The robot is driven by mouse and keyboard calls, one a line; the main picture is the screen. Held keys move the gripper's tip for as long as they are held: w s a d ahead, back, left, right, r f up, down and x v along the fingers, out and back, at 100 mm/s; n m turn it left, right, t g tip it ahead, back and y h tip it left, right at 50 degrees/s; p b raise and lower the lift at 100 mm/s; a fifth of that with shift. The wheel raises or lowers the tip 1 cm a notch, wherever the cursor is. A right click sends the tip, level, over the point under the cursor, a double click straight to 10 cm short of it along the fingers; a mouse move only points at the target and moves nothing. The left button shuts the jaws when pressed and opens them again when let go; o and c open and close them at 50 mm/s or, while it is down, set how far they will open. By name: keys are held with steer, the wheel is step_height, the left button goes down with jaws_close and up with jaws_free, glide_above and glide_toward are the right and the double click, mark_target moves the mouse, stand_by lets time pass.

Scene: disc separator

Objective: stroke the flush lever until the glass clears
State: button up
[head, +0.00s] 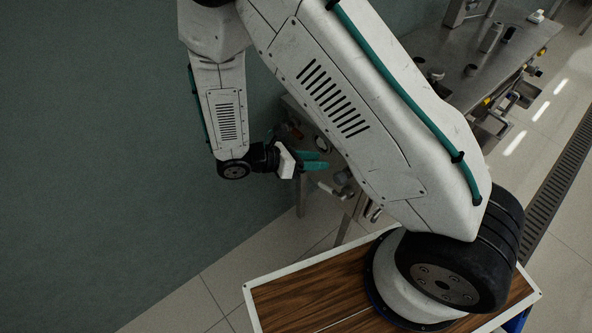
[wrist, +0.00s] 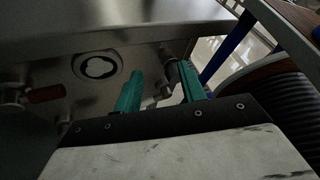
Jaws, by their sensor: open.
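My gripper (head: 316,161) has teal fingers and hangs in front of the steel separator's panel in the head view. In the wrist view its fingers (wrist: 160,92) are apart, with nothing held between them. A metal fitting with a short bar (wrist: 167,78) shows beyond the gap between the fingers; a pale bar (head: 327,190) sticks out below the gripper in the head view. A red-handled lever (wrist: 45,94) is at the left in the wrist view. I cannot tell which is the flush lever. The round glass (wrist: 97,66) shows white with a dark patch; it is partly visible in the head view (head: 322,144).
A steel bench (head: 480,70) with fittings runs to the upper right. My arm crosses the head view and hides part of the panel. A green wall (head: 90,150) is at the left. Tiled floor (head: 215,285) is open below the panel.

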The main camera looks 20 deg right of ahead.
steer(key=w+a+f+n+t+y, duration=0.1)
steer(key=w+a+f+n+t, duration=0.2)
steer(key=f+n, duration=0.4)
steer(key=w+f+n+t, duration=0.3)
steer(key=f+n+t, duration=0.25)
steer(key=n, duration=0.25)
steer(key=w+a+f+n+t+y, duration=0.1)
steer(key=w+a+f+n+t, duration=0.2)
steer(key=f+n, duration=0.45)
steer(key=x, duration=0.7)
steer(key=shift+d+t, duration=0.35)
steer(key=shift+d, duration=0.15)
steer(key=shift+s+r, duration=0.1)
jaws_close()
